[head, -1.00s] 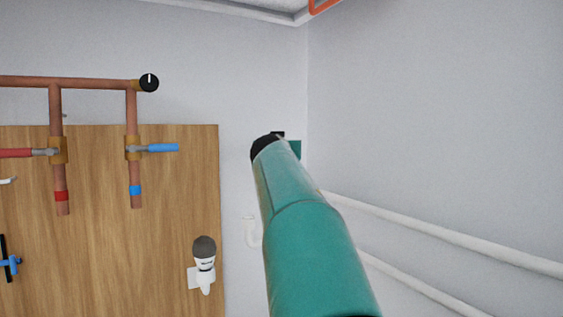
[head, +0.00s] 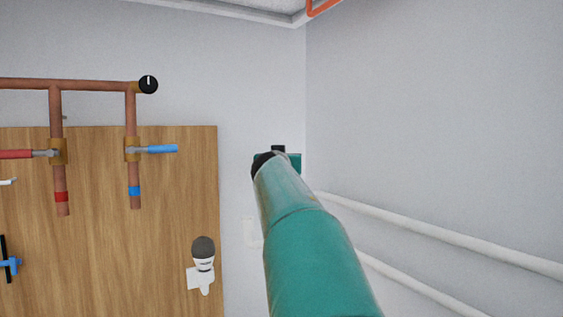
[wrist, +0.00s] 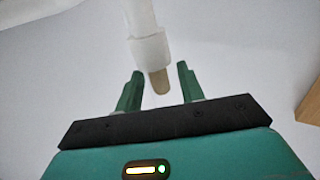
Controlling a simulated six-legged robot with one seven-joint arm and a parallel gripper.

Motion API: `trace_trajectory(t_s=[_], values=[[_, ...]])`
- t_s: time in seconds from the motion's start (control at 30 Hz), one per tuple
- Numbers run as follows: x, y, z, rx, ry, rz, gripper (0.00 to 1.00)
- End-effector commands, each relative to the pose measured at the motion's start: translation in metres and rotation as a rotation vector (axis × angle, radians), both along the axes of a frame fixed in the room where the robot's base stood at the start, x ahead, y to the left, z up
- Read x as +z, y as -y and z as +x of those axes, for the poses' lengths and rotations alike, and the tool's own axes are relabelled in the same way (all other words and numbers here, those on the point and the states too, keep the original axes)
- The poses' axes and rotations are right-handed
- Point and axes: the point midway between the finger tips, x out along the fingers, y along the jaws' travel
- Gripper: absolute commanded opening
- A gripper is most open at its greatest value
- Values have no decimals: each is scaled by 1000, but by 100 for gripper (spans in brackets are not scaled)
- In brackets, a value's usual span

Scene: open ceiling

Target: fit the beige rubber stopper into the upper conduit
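In the wrist view, the beige rubber stopper (wrist: 159,82) sticks out of the white collar at the end of a white conduit (wrist: 150,48). Its inner end is hidden in the collar. My gripper (wrist: 159,80) is open, with one green finger on each side of the stopper and a visible gap to both. In the head view, the upper conduit (head: 440,233) runs along the right wall, and its far end is hidden behind my arm. My gripper (head: 280,160) is mostly hidden there too. The stopper does not show in the head view.
A wooden board (head: 110,265) on the left wall carries copper pipes with a red-handled valve (head: 20,154) and a blue-handled valve (head: 160,149). A grey-topped white device (head: 203,262) sits at its right edge. A lower white conduit (head: 415,288) runs below the upper one.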

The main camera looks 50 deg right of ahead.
Motion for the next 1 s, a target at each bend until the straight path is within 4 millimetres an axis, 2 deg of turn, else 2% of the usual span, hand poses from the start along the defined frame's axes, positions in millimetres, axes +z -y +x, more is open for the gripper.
trace_trajectory(t_s=[0.17, 0.63, 0.8, 1.0], values=[[2, -16, -11, 2, 1, -3, 38], [1, -82, -66, 1, 1, -2, 38], [0, -92, -73, 1, 1, -1, 38], [0, -93, -74, 0, 0, 0, 38]])
